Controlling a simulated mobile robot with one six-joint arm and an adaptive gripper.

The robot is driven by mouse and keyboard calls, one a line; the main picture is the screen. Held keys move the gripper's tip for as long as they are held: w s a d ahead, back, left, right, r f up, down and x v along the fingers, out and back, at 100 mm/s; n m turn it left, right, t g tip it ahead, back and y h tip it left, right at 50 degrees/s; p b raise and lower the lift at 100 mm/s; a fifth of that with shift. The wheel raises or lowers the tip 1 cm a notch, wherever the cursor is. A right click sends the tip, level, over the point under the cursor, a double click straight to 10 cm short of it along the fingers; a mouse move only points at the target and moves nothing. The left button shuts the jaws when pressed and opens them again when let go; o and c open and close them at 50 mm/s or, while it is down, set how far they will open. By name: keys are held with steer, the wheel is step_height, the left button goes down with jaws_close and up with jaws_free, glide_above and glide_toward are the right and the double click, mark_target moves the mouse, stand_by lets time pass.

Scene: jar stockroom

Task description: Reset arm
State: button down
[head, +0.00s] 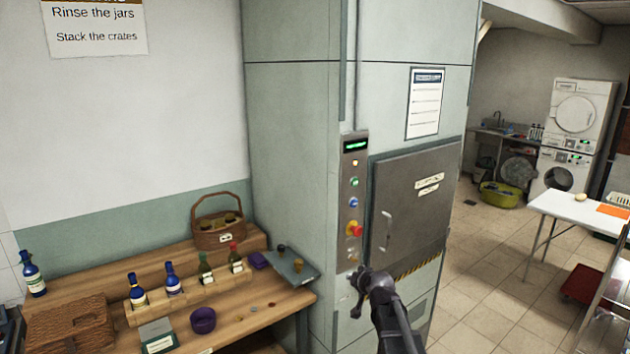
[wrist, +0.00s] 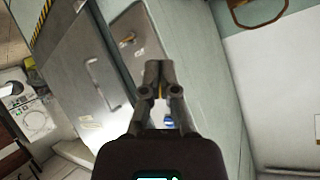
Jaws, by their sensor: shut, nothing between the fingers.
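My gripper (head: 358,290) is at the lower middle of the head view, in front of the metal control panel (head: 354,200) and the grey hatch door (head: 412,210). The arm comes up from the bottom edge. In the wrist view my gripper (wrist: 158,68) points away from the camera with its fingers together and nothing between them. The hatch door also shows in the wrist view (wrist: 85,70), tilted, with its handle. I cannot tell how far the fingertips are from the panel.
At left a wooden table (head: 240,318) holds bottles, a basket (head: 220,232), a wicker box (head: 70,325) and a purple bowl (head: 203,320). At right stand a white table (head: 575,208) and stacked washing machines (head: 575,130). Tiled floor (head: 480,270) between is mostly clear.

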steer(key=s+d+f+g+h+b, duration=0.1)
steer(key=s+d+f+g, duration=0.1)
steer(key=s, duration=0.7)
steer(key=s+d+f+g+h, duration=0.1)
steer(key=s+f+g, duration=0.4)
steer(key=s, duration=0.5)
steer(key=s+d+f+n+g+h+b, duration=0.1)
steer(key=s+f+g, duration=0.3)
steer(key=s, duration=0.6)
steer(key=shift+d+f+h+b, duration=0.35)
steer(key=shift+d+f, duration=0.2)
steer(key=shift+d, duration=0.3)
steer(key=shift+w, duration=0.1)
